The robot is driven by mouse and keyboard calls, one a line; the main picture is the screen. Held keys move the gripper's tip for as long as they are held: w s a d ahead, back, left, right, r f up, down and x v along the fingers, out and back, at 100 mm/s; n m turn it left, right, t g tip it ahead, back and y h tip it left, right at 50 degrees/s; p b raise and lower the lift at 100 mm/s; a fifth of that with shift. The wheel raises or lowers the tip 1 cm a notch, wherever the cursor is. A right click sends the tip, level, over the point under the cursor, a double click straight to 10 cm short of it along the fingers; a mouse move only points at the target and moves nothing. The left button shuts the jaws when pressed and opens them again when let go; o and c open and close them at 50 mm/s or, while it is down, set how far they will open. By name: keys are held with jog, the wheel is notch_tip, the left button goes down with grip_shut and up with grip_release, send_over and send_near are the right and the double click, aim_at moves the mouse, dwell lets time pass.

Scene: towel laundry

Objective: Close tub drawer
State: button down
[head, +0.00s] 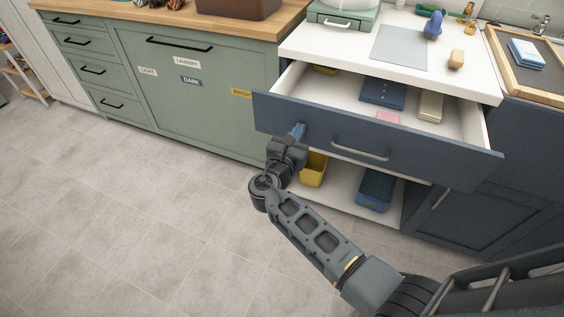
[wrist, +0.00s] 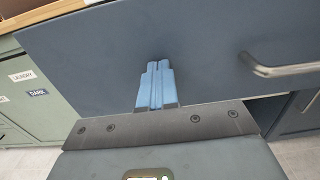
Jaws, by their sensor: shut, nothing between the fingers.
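The tub drawer (head: 375,137) is a wide dark blue drawer below the white counter, pulled well open. Its inside shows a blue folded item (head: 383,93), a beige item (head: 429,106) and a pink item (head: 388,117). A metal bar handle (head: 359,153) is on its front; the handle also shows at the right in the wrist view (wrist: 285,68). My gripper (head: 298,131) is shut and empty, with its blue fingers at the left part of the drawer front. In the wrist view the fingertips (wrist: 158,66) point at the drawer front; I cannot tell whether they touch it.
Below the drawer is an open shelf with a yellow bin (head: 313,169) and a blue bin (head: 375,189). A green cabinet (head: 190,95) with labels stands to the left. The tiled floor (head: 130,220) in front is clear.

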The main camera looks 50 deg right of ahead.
jog(key=b+x, duration=0.3)
jog(key=x, duration=0.7)
jog(key=b+x, duration=0.3)
jog(key=x, duration=0.7)
jog(key=shift+s+f, duration=0.1)
jog(key=shift+f, duration=0.15)
jog(key=shift+w+d+r+b, duration=0.1)
jog(key=shift+w+d+b, duration=0.1)
jog(key=shift+d+b, duration=0.2)
jog(key=shift+d+r, duration=0.2)
